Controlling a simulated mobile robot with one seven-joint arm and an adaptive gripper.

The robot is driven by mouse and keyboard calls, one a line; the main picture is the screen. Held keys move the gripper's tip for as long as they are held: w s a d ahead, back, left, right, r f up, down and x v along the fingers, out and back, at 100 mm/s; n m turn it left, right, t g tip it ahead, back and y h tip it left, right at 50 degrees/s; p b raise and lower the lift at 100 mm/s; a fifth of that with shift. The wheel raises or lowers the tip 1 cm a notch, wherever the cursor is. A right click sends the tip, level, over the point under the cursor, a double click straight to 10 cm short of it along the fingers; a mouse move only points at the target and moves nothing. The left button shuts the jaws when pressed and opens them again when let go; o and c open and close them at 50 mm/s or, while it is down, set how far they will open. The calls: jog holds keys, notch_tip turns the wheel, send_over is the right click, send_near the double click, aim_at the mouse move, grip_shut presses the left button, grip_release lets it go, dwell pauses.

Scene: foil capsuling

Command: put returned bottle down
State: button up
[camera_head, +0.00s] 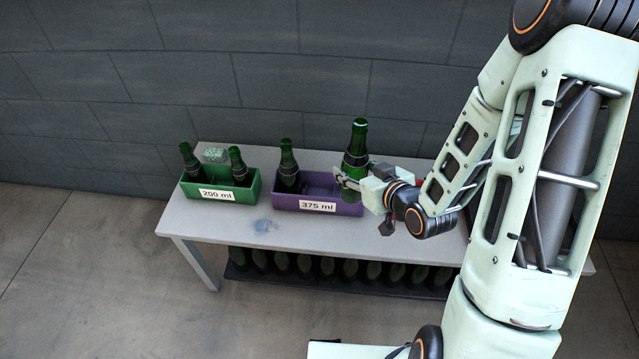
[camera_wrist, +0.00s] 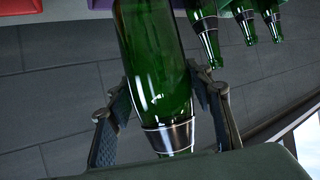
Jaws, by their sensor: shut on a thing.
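My gripper (camera_head: 350,183) is shut on a green glass bottle (camera_head: 356,144). In the head view the bottle is upright at the right end of the purple crate (camera_head: 333,208) labelled 375 ml. Whether its base touches the crate floor is hidden by the crate wall and my gripper. In the wrist view the bottle (camera_wrist: 155,60) fills the space between the two fingers (camera_wrist: 165,120), with a dark and silver band near its lower end in that picture. Another green bottle (camera_head: 288,165) stands at the left end of the purple crate.
A green crate (camera_head: 243,195) labelled 200 ml holds two smaller bottles, left of the purple crate. Several bottles sit on a low rack (camera_head: 300,283) under the table (camera_head: 215,225). The table's front left is clear.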

jog(key=shift+b+x, duration=0.8)
jog(key=shift+b, duration=1.95)
jog(key=shift+a+f+b, duration=0.2)
jog(key=shift+b, duration=0.75)
jog(key=w+a+f+b, duration=0.1)
jog(key=w+a+f, duration=0.1)
jog(key=f, duration=0.1)
jog(key=w+a+f+b, duration=0.1)
jog(key=w+a+f, duration=0.2)
jog(key=f, duration=0.1)
jog(key=w+a+f+b, duration=0.1)
jog(key=w+a+f, duration=0.2)
jog(key=f, duration=0.1)
jog(key=shift+w+f, duration=0.25)
jog(key=shift+f+b, duration=0.4)
jog(key=shift+b, duration=0.3)
jog(key=shift+f+b, duration=0.25)
jog(key=shift+b, duration=0.05)
